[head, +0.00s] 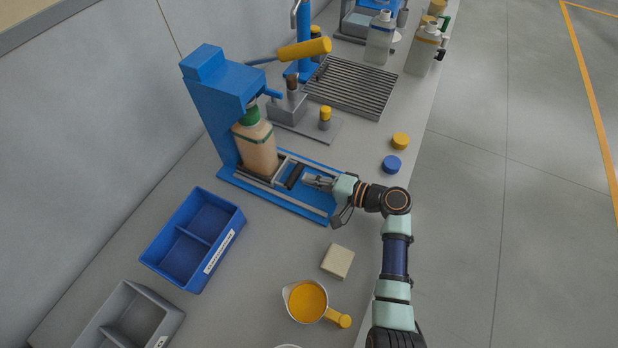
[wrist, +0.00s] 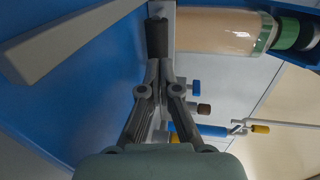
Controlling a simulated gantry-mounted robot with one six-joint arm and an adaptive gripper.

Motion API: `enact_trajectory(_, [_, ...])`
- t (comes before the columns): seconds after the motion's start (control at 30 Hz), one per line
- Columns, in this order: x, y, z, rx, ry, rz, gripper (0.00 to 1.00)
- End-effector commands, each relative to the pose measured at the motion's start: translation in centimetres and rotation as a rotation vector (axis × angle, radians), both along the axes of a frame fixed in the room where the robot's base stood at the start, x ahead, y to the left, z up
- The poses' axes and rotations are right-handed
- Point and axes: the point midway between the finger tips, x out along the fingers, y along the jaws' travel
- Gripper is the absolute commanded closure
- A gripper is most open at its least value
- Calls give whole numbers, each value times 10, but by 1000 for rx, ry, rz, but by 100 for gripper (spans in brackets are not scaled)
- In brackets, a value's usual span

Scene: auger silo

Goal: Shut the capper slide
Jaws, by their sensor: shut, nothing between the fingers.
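I cannot tell whether the slide is fully in. The dark slide handle (head: 294,176) is on the slide's front, and it also shows in the wrist view (wrist: 157,38). My gripper (head: 306,179) is shut and empty in front of the handle. In the wrist view its fingertips (wrist: 154,66) are at the handle, touching or nearly so.
A blue divided bin (head: 192,240), a beige block (head: 338,261) and a yellow-filled cup (head: 307,301) are nearer. Yellow (head: 400,141) and blue (head: 391,164) caps lie near the bench edge. A slatted rack (head: 350,86) and white bottles (head: 380,38) are behind.

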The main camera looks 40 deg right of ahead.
Motion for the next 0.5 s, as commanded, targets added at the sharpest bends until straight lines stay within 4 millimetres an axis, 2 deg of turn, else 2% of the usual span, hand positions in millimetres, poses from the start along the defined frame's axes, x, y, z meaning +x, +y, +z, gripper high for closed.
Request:
enact_trajectory(0.03, [-6,-3,7,1,0,0,100])
enact_trajectory(0.3, [-66,-34,20,1,1,1,100])
enact_trajectory(0.5, [-94,-48,24,1,0,4,100])
